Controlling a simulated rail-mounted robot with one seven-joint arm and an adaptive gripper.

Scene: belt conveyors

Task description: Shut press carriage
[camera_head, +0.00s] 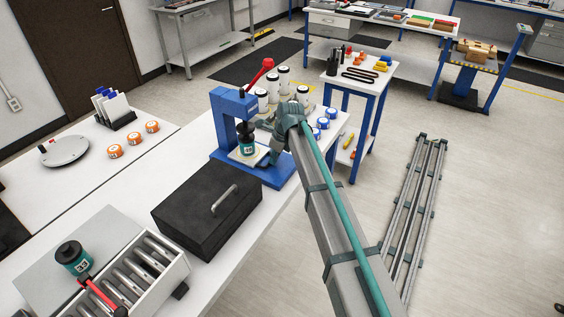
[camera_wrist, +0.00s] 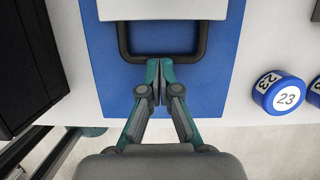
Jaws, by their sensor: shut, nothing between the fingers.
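The blue press (camera_head: 222,118) with a red lever stands on the white bench. In the wrist view the carriage's front edge (camera_wrist: 160,10) shows at the top, with a dark U-shaped handle (camera_wrist: 126,42) reaching toward me over the blue base (camera_wrist: 100,75). My gripper (camera_wrist: 160,70) is shut and empty, its tips at the middle of the handle's crossbar; I cannot tell whether they touch. In the head view my gripper (camera_head: 269,158) is partly hidden by my wrist.
A black box with a handle (camera_head: 195,220) sits left of the press. Blue-rimmed numbered rolls (camera_wrist: 285,94) lie close on the right, and white canisters (camera_head: 283,77) stand behind.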

